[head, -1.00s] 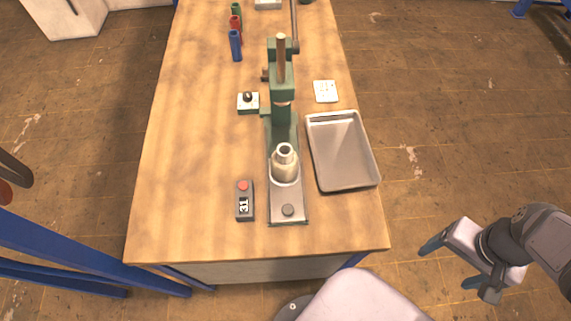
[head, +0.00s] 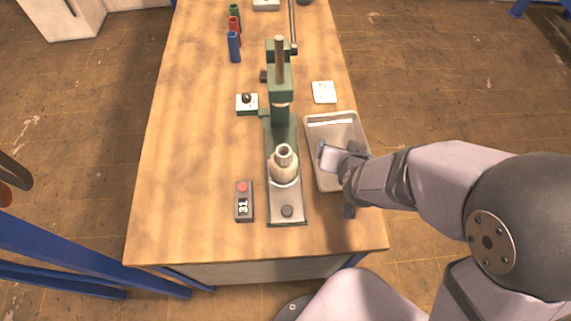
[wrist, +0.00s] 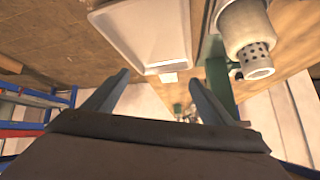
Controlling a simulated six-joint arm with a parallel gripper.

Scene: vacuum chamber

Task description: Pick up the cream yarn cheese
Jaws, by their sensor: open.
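The cream yarn cheese (head: 284,170) stands upright on the steel base of the green press (head: 281,118), with a grey tube rising from its top. In the wrist view the cheese (wrist: 243,27) is at the upper right, and a perforated tube end sticks out of it. My gripper (head: 335,180) is over the metal tray, to the right of the cheese and apart from it. In the wrist view its two fingers (wrist: 158,77) are spread with nothing between them.
The metal tray (head: 312,128) looks empty and is partly hidden by my arm. A counter box with a red button (head: 244,201) stands left of the press base. A small switch box (head: 247,104), a white card (head: 324,92) and coloured tubes (head: 234,46) lie farther back. The table's left side is clear.

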